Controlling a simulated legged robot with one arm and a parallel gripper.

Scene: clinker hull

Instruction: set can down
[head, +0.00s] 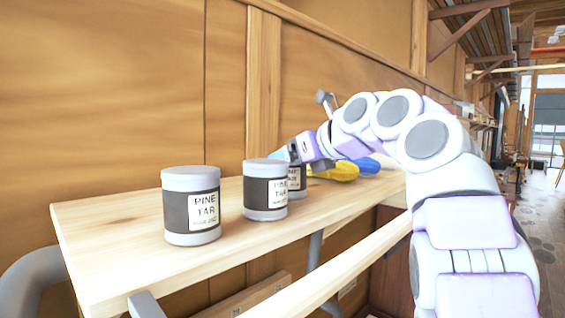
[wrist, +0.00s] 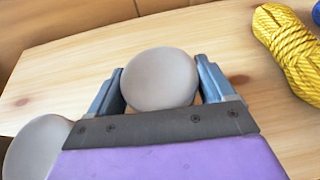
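A grey pine tar can with a dark label (head: 296,181) stands at my gripper (head: 289,153), partly hidden behind another pine tar can in the head view. In the wrist view its round grey top (wrist: 160,78) sits between the two blue fingers of my gripper (wrist: 159,64), which close on its sides. It looks upright and at or very near the shelf; its base is mostly hidden. The middle pine tar can (head: 265,191) stands in front of it, and the left pine tar can (head: 191,206) stands nearer the shelf's left end.
The pale wooden shelf (head: 120,240) runs along a plank wall. A yellow rope coil (head: 335,171) lies just right of my gripper, with a blue coil (head: 367,165) beyond it. Another can top (wrist: 38,148) is close at lower left in the wrist view. Bare shelf lies behind the held can.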

